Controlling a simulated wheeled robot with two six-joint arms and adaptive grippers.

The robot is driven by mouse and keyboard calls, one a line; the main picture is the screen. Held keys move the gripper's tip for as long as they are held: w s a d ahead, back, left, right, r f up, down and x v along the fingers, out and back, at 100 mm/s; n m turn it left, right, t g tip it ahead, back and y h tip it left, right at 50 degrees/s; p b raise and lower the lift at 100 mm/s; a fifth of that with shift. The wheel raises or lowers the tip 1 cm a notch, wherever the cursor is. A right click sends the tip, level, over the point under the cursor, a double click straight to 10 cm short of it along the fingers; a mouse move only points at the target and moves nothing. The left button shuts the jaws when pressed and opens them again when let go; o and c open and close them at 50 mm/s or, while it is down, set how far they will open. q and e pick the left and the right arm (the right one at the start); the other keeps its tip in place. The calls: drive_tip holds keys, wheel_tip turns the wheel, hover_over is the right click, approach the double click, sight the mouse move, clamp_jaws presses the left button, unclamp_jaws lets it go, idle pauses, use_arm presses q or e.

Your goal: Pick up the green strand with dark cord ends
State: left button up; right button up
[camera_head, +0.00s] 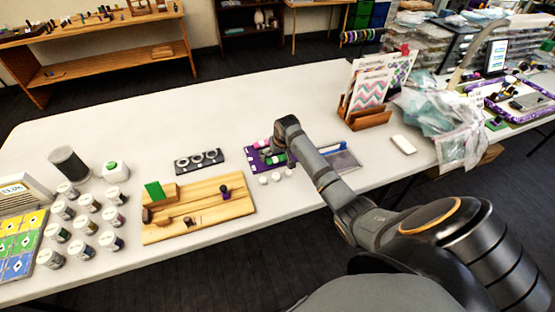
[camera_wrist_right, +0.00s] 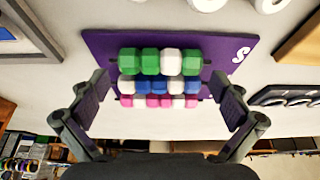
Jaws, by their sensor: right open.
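The green strand (camera_wrist_right: 150,62) lies on a purple mat (camera_wrist_right: 215,45); it has green beads, one white bead and short dark cord ends. In the head view the green strand (camera_head: 276,159) shows partly beside my right gripper (camera_head: 283,147). In the wrist view a blue-and-white strand (camera_wrist_right: 143,87) and a pink-and-white strand (camera_wrist_right: 152,101) lie parallel just below it. My right gripper (camera_wrist_right: 160,90) is open and empty, its fingers on either side of the strands, nearest the ends of the blue and pink ones. My left gripper is not in view.
A wooden board (camera_head: 215,208) with a green block stands left of the mat, with a dark tray (camera_head: 199,160) behind it. Small white pieces (camera_head: 276,177) lie in front of the mat. Several jars (camera_head: 85,225) stand farther left. A wooden card holder (camera_head: 365,118) stands behind right.

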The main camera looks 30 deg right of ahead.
drive_tip(key=shift+w+f, duration=0.1)
drive_tip(key=shift+f, duration=0.1)
drive_tip(key=c, duration=1)
drive_tip(key=shift+r, duration=0.1)
drive_tip(key=shift+c, duration=0.2)
wheel_tip(320, 180, up, 2)
drive_tip(key=shift+r, duration=0.2)
drive_tip(key=s+a+r, duration=0.1)
drive_tip(key=s+r, duration=0.9)
drive_tip(key=s, duration=0.4)
drive_tip(key=shift+a+r, duration=0.2)
drive_tip(key=shift+r, duration=0.05)
